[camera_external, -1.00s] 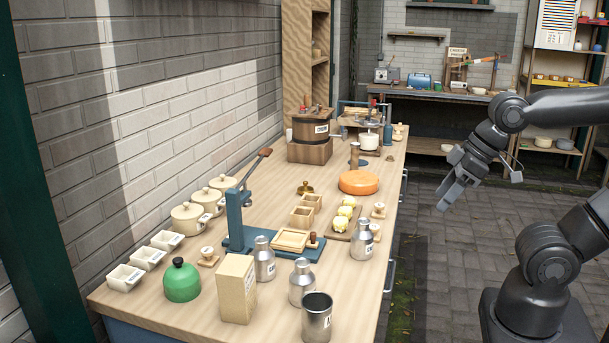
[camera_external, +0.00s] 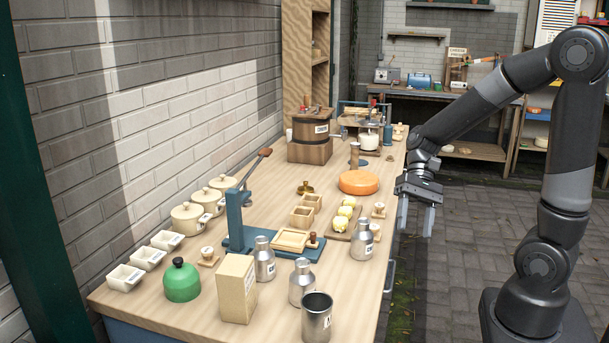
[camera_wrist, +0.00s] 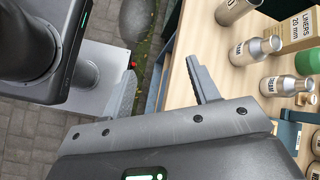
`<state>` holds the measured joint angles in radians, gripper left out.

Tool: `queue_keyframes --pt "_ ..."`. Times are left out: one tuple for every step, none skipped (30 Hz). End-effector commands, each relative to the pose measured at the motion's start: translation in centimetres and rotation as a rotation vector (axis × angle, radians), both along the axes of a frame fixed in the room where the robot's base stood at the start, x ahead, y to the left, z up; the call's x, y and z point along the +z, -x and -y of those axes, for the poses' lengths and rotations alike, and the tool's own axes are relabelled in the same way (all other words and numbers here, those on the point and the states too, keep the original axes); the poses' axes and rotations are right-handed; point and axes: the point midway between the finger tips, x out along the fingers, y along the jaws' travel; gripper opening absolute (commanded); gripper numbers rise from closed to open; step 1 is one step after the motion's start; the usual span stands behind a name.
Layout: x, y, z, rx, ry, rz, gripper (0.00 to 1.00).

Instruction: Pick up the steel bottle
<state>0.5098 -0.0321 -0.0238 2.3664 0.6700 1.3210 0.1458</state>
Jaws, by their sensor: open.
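Three steel bottles stand upright on the wooden bench: one near the right edge (camera_external: 362,241), one nearer the front (camera_external: 302,284), and one beside the blue press (camera_external: 264,259). Steel bottles also show at right in the wrist view, one of them in the middle (camera_wrist: 284,86) with a label that seems to read CREAM. My gripper (camera_external: 415,218) is open and empty, fingers pointing down, to the right of the bench edge and apart from all the bottles. In the wrist view its fingers (camera_wrist: 163,85) are spread with nothing between them.
A steel cup (camera_external: 317,318) stands at the bench's front corner. A board with yellow balls (camera_external: 342,222) is close behind the right bottle. Paving right of the bench is open.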

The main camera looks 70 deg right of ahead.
Motion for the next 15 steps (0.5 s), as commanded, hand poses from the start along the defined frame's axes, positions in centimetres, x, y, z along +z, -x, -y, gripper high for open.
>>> queue_keyframes --pt "-0.6 -0.6 0.8 -0.062 -0.067 -0.040 0.55" --pt "-0.8 -0.9 1.2 -0.097 -0.105 -0.059 0.55" --pt "-1.1 -1.4 1.8 -0.145 -0.158 -0.084 0.55" --pt "-1.3 -1.8 2.2 -0.178 -0.198 -0.101 0.55" --pt "-1.6 -2.1 2.7 -0.214 -0.237 -0.117 0.55" --pt "-1.9 -2.6 3.4 -0.261 -0.291 -0.137 0.55" --pt "-2.1 -3.0 4.0 -0.297 -0.330 -0.151 0.55" --pt "-2.4 -3.3 4.6 -0.331 -0.371 -0.165 0.55" --pt "-2.7 -3.7 5.4 -0.379 -0.424 -0.182 0.55" --pt "-3.0 -4.0 6.1 -0.413 -0.464 -0.192 0.55" --pt "-3.3 -4.3 6.8 -0.448 -0.503 -0.203 0.55" --pt "-3.7 -4.6 7.8 -0.495 -0.556 -0.214 0.55" --pt "-4.0 -4.9 8.6 -0.529 -0.596 -0.223 0.55" --pt "-4.3 -5.1 9.3 -0.563 -0.635 -0.229 0.55" --pt "-4.7 -5.3 10.4 -0.605 -0.685 -0.236 0.55"
